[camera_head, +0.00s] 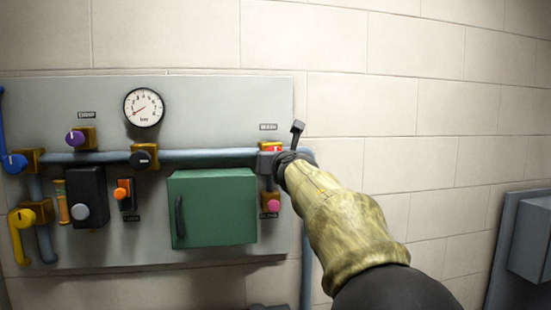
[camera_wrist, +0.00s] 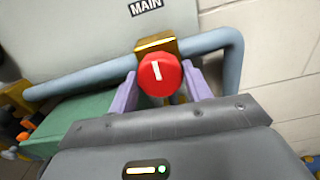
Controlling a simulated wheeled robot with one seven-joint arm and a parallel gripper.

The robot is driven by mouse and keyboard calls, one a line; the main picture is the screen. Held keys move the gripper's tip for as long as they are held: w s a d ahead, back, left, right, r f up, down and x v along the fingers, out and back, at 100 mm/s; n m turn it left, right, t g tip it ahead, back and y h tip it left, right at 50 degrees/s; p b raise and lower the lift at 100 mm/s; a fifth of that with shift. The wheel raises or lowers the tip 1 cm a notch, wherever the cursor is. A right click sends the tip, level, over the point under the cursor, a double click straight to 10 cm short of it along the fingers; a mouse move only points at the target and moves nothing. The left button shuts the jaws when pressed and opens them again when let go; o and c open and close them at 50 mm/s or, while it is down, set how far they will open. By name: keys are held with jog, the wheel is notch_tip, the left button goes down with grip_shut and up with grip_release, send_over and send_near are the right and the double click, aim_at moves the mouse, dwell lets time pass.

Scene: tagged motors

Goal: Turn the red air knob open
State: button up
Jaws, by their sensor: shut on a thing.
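The red knob (camera_head: 273,149) sits on a brass valve block at the right end of the blue-grey pipe, mostly covered by my gripper (camera_head: 277,159) in the head view. In the wrist view the round red knob (camera_wrist: 160,75) faces the camera, with a white line mark close to upright in the picture. The two lilac fingers of my gripper (camera_wrist: 159,82) stand at its left and right sides, shut on it. A tag reading MAIN (camera_wrist: 146,7) is on the panel above it.
The grey panel (camera_head: 210,105) also holds a pressure gauge (camera_head: 144,107), a green box (camera_head: 213,208), a purple knob (camera_head: 75,138), an orange knob (camera_head: 122,192) and a pink knob (camera_head: 273,206) just below my gripper. Bare wall (camera_head: 400,110) lies to the right.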

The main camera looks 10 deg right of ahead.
jog(key=shift+f+m+p, duration=0.1)
jog(key=shift+m+p, duration=0.55)
jog(key=shift+m, duration=8.05)
jog(key=o, duration=1)
